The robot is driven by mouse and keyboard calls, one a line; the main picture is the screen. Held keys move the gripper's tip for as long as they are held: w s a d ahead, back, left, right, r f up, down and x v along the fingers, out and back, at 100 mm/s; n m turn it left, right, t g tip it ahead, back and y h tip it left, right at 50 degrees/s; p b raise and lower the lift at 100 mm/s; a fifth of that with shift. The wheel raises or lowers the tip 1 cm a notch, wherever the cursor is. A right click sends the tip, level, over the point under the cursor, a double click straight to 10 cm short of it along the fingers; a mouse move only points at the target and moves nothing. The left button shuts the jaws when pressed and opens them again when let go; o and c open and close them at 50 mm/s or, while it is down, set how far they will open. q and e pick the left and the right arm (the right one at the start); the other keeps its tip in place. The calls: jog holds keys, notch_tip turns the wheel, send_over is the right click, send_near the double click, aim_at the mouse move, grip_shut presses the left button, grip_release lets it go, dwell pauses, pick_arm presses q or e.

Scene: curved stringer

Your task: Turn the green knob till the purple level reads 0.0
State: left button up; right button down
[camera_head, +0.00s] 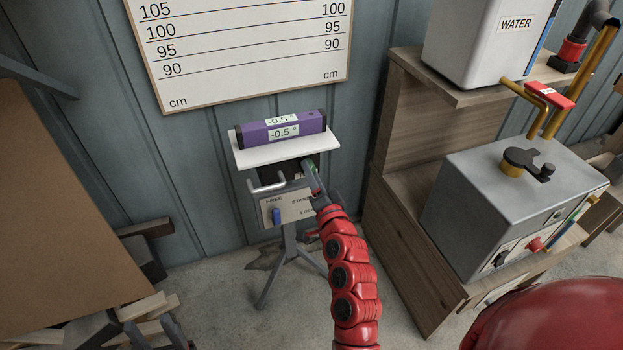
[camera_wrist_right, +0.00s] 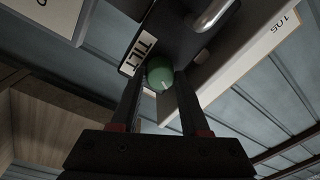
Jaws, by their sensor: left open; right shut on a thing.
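The purple level (camera_head: 282,128) lies on a white plate (camera_head: 285,150) on a stand; its displays read -0.5°. The green knob (camera_head: 308,164) is under the plate's right side, mostly hidden by my right gripper (camera_head: 311,178). In the right wrist view the green knob (camera_wrist_right: 160,79), with a pale mark on its face, sits between the two dark fingers of my right gripper (camera_wrist_right: 160,77), beside a label reading TILT. The right gripper is shut on it. My left gripper (camera_head: 157,334) is open and empty at the bottom left edge, partly cut off.
The stand's front has a blue lever (camera_head: 276,216) and a grey handle (camera_head: 267,185). A height chart (camera_head: 245,55) hangs behind. To the right are a wooden shelf (camera_head: 425,140), a WATER container (camera_head: 480,50) and a grey machine (camera_head: 510,200). Wood pieces (camera_head: 150,307) lie at the lower left.

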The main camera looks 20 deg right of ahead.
jog(key=n+b, duration=0.1)
jog(key=n, duration=0.4)
jog(key=shift+f+y+b, duration=0.15)
jog(key=shift+y+b, duration=0.15)
jog(key=shift+n, duration=0.4)
jog(key=shift+c, duration=2)
grip_release()
jog(key=s+f+p, duration=0.1)
jog(key=s+p, duration=0.2)
jog(key=s, duration=1.4)
jog(key=shift+s+d, duration=0.2)
jog(key=shift+d, duration=0.25)
